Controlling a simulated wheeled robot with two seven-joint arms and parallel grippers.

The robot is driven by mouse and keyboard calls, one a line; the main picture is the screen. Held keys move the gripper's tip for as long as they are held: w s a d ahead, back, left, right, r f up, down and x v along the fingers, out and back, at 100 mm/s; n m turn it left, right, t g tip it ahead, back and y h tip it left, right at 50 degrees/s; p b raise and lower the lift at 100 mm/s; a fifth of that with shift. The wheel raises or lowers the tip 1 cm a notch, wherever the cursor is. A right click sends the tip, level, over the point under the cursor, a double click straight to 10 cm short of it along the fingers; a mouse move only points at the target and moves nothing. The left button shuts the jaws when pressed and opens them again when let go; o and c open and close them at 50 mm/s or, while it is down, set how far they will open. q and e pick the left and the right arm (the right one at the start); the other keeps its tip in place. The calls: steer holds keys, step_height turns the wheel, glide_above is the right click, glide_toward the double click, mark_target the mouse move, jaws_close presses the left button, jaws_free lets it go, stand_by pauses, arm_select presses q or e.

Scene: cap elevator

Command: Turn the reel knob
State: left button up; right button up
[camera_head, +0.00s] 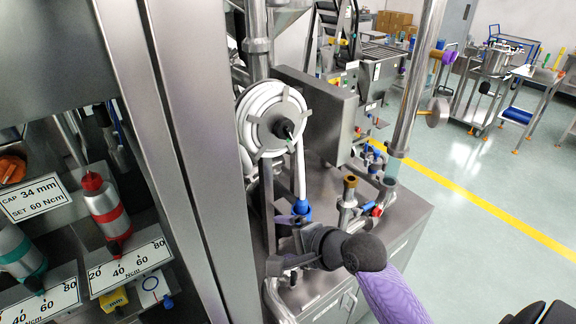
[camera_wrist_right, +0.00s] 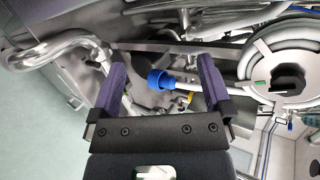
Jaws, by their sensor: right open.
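The white hose reel (camera_head: 262,112) hangs on the steel column in the head view, with a black knob (camera_head: 288,131) at its centre. A green mark shows by the knob. In the right wrist view the reel (camera_wrist_right: 253,65) is at the right, its dark centre (camera_wrist_right: 286,80) to the right of the fingers. My right gripper (camera_head: 284,250) is below the reel in the head view, apart from the knob. In the wrist view the right gripper (camera_wrist_right: 163,64) is open, with a blue hose end (camera_wrist_right: 158,80) showing between its fingers. My left gripper is not in view.
A steel bench (camera_head: 408,226) with pipes and valves stands beneath the reel. A grey box (camera_head: 325,108) is just right of the reel. A steel frame post (camera_head: 195,150) stands to its left. Open floor (camera_head: 480,230) lies at the right.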

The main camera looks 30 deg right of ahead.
steer(key=w+d+r+m+t, duration=0.2)
steer(key=w+d+r+m, duration=0.2)
steer(key=m, duration=0.1)
steer(key=m+t+h, duration=0.2)
steer(key=m+t, duration=0.3)
steer(key=m, duration=0.5)
glide_toward(289, 131)
steer(key=w, duration=0.3)
steer(key=w+b, duration=0.1)
steer(key=w, duration=0.6)
steer(key=shift+w+a+r, duration=0.15)
steer(key=shift+a, duration=0.2)
steer(key=c, duration=1.2)
